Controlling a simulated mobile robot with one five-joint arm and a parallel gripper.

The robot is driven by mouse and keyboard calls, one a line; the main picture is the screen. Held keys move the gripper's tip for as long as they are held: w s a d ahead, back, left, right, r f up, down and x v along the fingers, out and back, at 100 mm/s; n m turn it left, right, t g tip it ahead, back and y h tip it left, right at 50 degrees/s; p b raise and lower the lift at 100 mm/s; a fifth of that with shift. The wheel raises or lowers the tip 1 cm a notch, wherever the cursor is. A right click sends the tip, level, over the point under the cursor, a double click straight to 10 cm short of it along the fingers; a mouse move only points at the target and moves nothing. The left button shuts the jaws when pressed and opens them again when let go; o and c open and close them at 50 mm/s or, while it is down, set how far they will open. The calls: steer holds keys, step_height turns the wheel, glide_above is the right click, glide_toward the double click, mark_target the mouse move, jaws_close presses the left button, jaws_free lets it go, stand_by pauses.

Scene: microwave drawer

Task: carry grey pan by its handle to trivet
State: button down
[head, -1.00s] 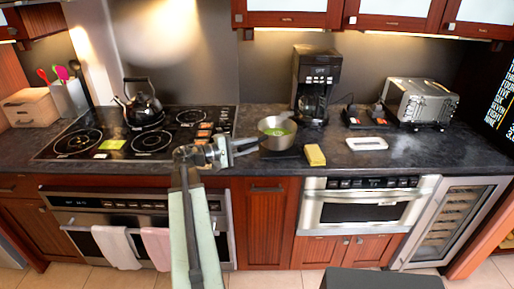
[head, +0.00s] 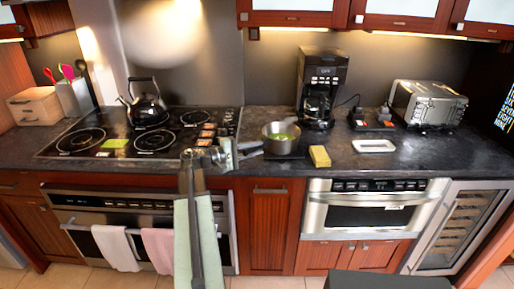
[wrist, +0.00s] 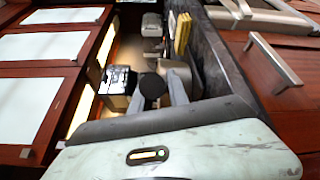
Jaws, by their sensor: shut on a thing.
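I cannot tell whether that patch is the trivet or a shadow. The pan's handle points left toward my gripper (head: 250,149). My gripper is shut on the handle. In the wrist view, the dark round handle end (wrist: 152,88) shows between the fingers of my gripper (wrist: 157,92), with the pan's grey side (wrist: 180,72) beyond. The fingers hide part of the handle.
A yellow sponge (head: 320,156) lies right of the pan, and a white dish (head: 374,146) farther right. A coffee maker (head: 320,85) stands behind. A toaster oven (head: 428,103) is at the back right. The cooktop (head: 100,135) with a kettle (head: 148,108) is left. Right front counter is clear.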

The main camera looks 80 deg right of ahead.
steer(key=c, duration=1.3)
jaws_free()
steer(key=shift+s, duration=0.1)
steer(key=shift+o, duration=0.2)
steer(key=p+v, duration=0.1)
steer(key=v, duration=1.1)
steer(key=shift+r, duration=0.1)
